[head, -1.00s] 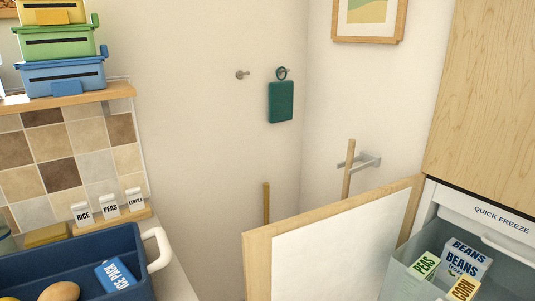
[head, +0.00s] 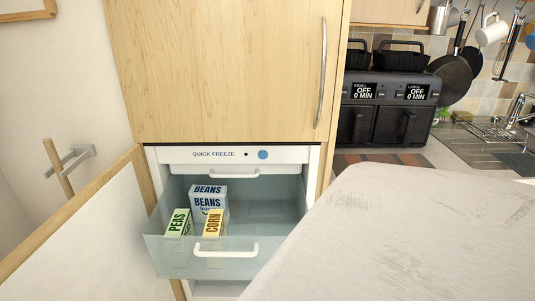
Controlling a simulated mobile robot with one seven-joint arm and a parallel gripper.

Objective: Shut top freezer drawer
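The top freezer drawer (head: 160,257) is pulled out below the white "QUICK FREEZE" panel (head: 180,156). It is a translucent bluish bin with a white handle (head: 226,252) across its front. Inside stand a blue and white beans box (head: 208,201), a green and white peas box (head: 179,223) and a yellow corn box (head: 213,224), grouped at the left and middle. The right part of the drawer floor looks bare. My gripper does not show in the head view.
The wood-edged freezer door (head: 85,235) stands open at the left. A pale grey worktop-like surface (head: 420,230) fills the lower right and comes close to the drawer's right side. A tall wooden cabinet door (head: 225,75) is above. A black double air fryer (head: 387,105) stands behind.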

